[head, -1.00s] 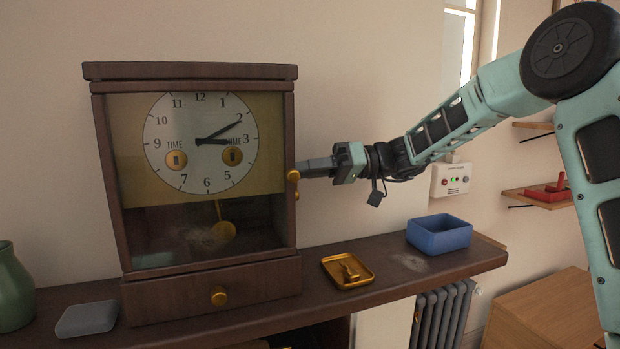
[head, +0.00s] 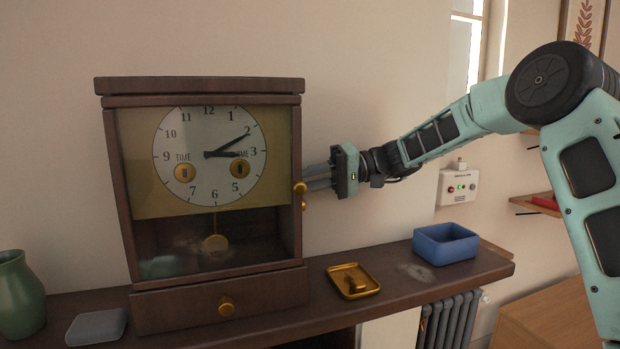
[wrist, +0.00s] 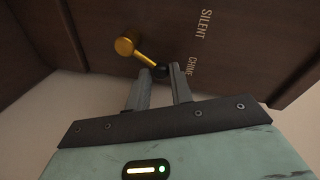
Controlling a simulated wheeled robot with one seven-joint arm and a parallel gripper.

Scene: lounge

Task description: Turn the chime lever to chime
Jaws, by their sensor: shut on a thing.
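The dark wooden clock (head: 204,85) stands on the shelf, its right side facing my gripper (head: 318,178). In the wrist view, the chime lever (wrist: 146,58) is a thin brass rod from a round brass hub to a black ball tip. The words SILENT (wrist: 203,23) and CHIME (wrist: 193,68) are on the wood beside it. The lever points away from SILENT, toward the CHIME side. My gripper (wrist: 160,76) is shut on the lever's ball end, which sits between the fingertips. In the head view the lever is not clearly visible; brass knobs (head: 300,188) show at the clock's right edge.
A brass tray (head: 371,290) with a small brass object lies on the shelf right of the clock. A blue bin (head: 446,258) stands farther right. A green vase (head: 18,300) and a grey block (head: 96,329) are at left. A wall box (head: 457,187) hangs behind my arm.

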